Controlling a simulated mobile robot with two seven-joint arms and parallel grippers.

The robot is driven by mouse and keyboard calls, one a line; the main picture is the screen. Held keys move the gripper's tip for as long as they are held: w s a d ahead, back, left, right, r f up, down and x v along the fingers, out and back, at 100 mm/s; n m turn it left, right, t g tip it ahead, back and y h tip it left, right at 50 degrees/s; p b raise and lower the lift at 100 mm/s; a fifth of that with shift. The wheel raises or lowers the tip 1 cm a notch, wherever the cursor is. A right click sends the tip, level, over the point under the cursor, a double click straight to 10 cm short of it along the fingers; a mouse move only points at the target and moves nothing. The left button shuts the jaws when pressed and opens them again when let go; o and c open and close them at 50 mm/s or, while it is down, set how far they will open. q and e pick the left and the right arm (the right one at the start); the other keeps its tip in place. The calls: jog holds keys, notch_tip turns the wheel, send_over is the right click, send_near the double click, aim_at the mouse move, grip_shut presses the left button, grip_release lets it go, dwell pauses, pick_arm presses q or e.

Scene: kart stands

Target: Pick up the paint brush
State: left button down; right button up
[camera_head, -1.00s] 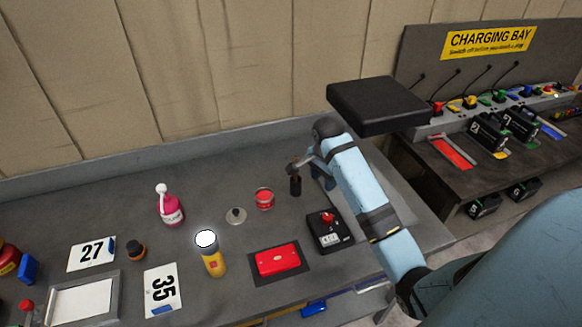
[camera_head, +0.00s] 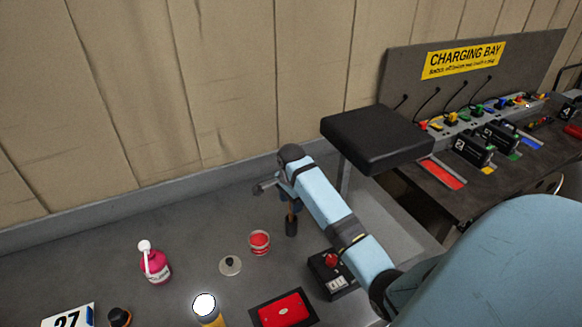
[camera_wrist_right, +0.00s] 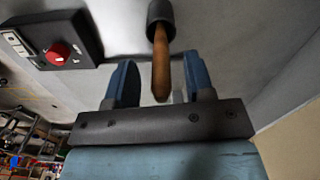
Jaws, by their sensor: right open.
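The paint brush shows as a wooden handle (camera_head: 291,207) standing up from a dark cylindrical base (camera_head: 291,227) on the grey bench, in the head view. I cannot tell whether the base is a cup or part of the brush. In the right wrist view the tapered brown handle (camera_wrist_right: 161,67) lies between the spread blue fingers of my right gripper (camera_wrist_right: 158,84), with room on both sides. My right gripper (camera_head: 287,198) is open and around the upper handle; in the head view the wrist partly hides it. My left gripper is out of view.
A red tin (camera_head: 259,243), a round lid (camera_head: 230,266) and a pink bottle (camera_head: 154,264) stand left of the brush. A black box with a red knob (camera_head: 331,274) is at its lower right. A red case (camera_head: 284,310) and a black raised platform (camera_head: 376,138) are nearby.

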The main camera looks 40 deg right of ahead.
jog(key=shift+f, duration=0.8)
jog(key=shift+w, duration=0.1)
grip_shut()
jog(key=shift+r, duration=0.15)
